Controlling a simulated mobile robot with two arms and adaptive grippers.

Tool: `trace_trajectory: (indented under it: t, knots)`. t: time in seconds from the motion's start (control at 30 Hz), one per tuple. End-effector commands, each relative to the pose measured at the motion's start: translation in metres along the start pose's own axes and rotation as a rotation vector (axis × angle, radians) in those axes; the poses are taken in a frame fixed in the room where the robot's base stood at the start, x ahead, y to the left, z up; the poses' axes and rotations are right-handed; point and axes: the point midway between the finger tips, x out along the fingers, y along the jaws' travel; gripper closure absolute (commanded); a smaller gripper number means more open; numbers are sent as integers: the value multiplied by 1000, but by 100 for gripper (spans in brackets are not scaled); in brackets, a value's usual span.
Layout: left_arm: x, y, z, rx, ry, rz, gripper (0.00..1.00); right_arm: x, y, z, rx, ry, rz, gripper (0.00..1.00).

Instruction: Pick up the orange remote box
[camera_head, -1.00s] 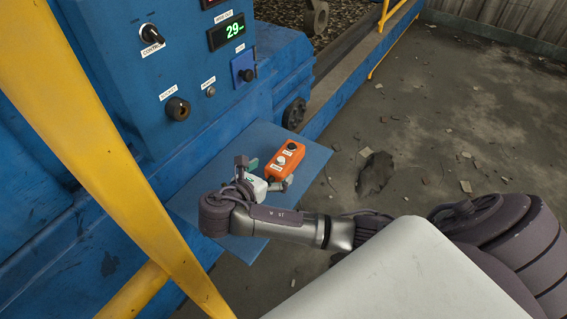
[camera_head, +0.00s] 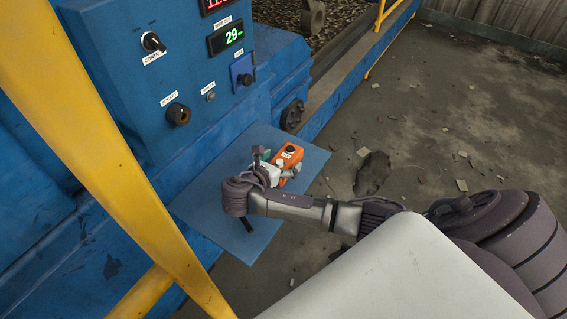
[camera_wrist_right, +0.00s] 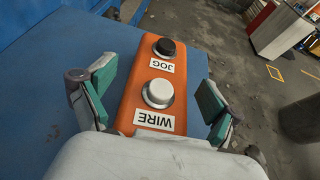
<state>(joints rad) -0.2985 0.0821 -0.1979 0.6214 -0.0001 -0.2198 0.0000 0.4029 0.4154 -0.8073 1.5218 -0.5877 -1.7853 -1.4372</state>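The orange remote box (camera_head: 287,160) lies on the blue shelf (camera_head: 309,162) in the head view, partly hidden by my right gripper. The right wrist view shows the box (camera_wrist_right: 137,98) with a black JOG button (camera_wrist_right: 165,47) and a white WIRE button (camera_wrist_right: 158,93). My right gripper (camera_head: 277,167) is open, with one green-padded finger on each side of the box. In the right wrist view, gaps show between the fingers (camera_wrist_right: 155,97) and the box's sides. My left gripper is not in view.
A blue control panel (camera_head: 190,75) with knobs and a display stands behind the shelf. A yellow railing (camera_head: 110,175) crosses the left foreground. The floor (camera_head: 450,130) to the right has scattered debris.

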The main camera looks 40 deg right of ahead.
Motion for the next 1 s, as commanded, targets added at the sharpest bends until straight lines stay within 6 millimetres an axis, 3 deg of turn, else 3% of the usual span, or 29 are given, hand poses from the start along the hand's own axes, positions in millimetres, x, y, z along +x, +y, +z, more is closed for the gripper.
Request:
trace_trajectory:
  t: [0.07, 0.4, 0.77, 1.0]
  knots:
    - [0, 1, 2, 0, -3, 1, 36, 0, 0, 0, 0, 0, 0, 28]
    - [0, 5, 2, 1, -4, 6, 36, 0, 0, 0, 0, 0, 0, 85]
    - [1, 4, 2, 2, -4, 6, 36, -2, 0, 5, 2, -2, 0, 86]
    - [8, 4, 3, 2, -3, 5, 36, -14, 1, 35, 7, -3, 3, 86]
